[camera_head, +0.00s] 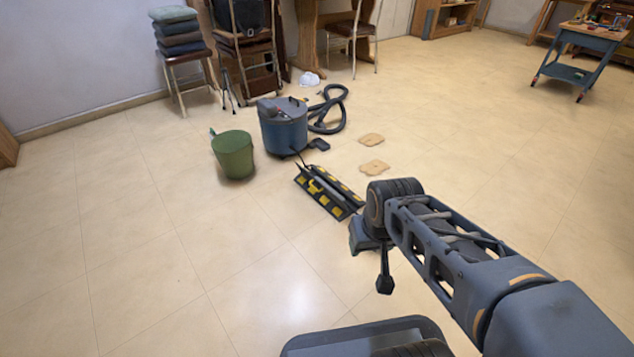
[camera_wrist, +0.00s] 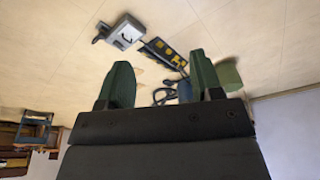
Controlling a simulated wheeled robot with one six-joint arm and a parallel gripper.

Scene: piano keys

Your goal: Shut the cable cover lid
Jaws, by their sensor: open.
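The cable cover (camera_head: 328,192) is a black strip with yellow blocks, lying flat on the tiled floor ahead. In the head view it looks open, with a long black-and-yellow panel along one side. Its near right end lies close to my arm's end in the picture. It also shows small in the wrist view (camera_wrist: 165,52), beyond the fingertips. My gripper (camera_wrist: 161,68) is open and empty, with its two green fingers wide apart. It is above the floor and apart from the cover. In the head view the fingers are hard to make out.
A blue vacuum (camera_head: 284,127) with a black hose (camera_head: 328,110) stands behind the cover, with a green bucket (camera_head: 234,155) to its left. Two tan flat pieces (camera_head: 373,167) lie to the right. Chairs and a blue cart (camera_head: 580,48) stand farther back. The left floor is clear.

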